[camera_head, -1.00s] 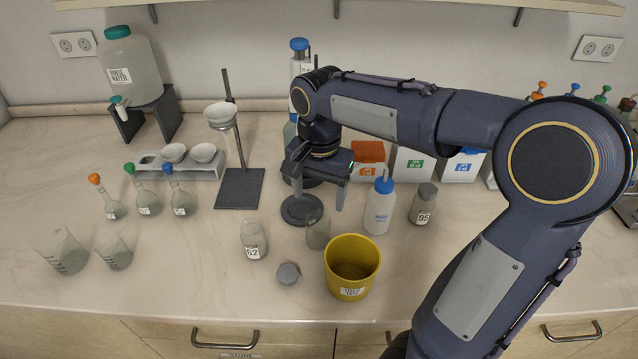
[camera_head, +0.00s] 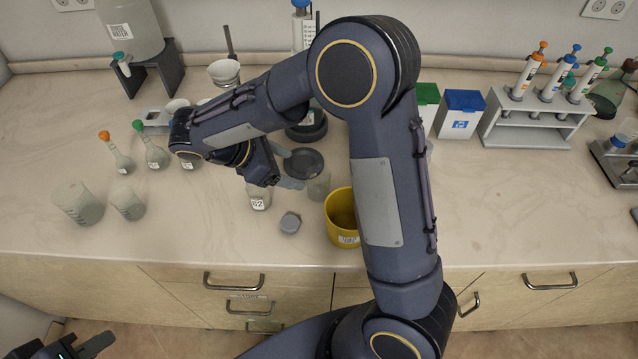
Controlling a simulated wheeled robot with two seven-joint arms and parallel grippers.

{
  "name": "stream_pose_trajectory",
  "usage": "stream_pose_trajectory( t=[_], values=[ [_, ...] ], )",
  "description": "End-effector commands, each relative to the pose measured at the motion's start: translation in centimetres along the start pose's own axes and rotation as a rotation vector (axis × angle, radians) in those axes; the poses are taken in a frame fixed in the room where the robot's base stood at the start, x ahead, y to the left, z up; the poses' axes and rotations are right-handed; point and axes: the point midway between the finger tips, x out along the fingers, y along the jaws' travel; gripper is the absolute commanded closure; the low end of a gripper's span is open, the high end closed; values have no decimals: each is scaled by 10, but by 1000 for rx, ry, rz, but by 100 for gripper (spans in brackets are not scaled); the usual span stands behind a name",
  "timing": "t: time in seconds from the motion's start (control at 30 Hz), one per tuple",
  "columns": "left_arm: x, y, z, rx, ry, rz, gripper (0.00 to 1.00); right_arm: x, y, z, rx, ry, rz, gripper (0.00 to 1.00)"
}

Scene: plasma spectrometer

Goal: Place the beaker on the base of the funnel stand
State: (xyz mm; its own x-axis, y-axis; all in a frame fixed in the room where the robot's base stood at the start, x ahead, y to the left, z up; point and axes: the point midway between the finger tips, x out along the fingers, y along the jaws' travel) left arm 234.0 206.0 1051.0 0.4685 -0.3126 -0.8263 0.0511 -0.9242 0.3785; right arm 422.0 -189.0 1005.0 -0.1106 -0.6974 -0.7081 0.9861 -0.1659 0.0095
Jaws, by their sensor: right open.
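The funnel stand shows only its rod (camera_head: 229,40) and white funnel (camera_head: 224,73); my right arm hides its base. A clear glass beaker (camera_head: 319,186) stands on the bench left of the yellow bin. Two more clear beakers, a larger one (camera_head: 78,204) and a smaller one (camera_head: 128,204), stand at the far left. My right gripper (camera_head: 294,168) is open, its fingers pointing right toward the beaker by the bin, beside a dark round plate. I see nothing held in it. My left gripper (camera_head: 80,346) is low at the bottom left corner, partly cut off, away from the bench.
The yellow bin (camera_head: 341,215), jar 62 (camera_head: 259,197) and a grey cap (camera_head: 290,223) crowd the area near the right gripper. Small flasks (camera_head: 117,157) stand at left. A pipette rack (camera_head: 532,121) is at right. The bench front right is clear.

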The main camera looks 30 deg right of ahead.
Motion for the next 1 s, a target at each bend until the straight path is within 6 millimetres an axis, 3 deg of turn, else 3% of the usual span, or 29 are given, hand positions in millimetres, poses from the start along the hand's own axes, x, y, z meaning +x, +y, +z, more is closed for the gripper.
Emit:
stream_pose_trajectory(
  t=[0.6,0.87,1.0],
  values=[
    [-11,5,-6,0,0,0,75,74,-5,6,-14,-3,-2,27],
    [-11,5,-5,0,0,0,75,77,-4,6,-14,-2,0,27],
    [-11,5,-5,0,0,0,75,77,-4,6,-13,-2,0,43]
  ],
)
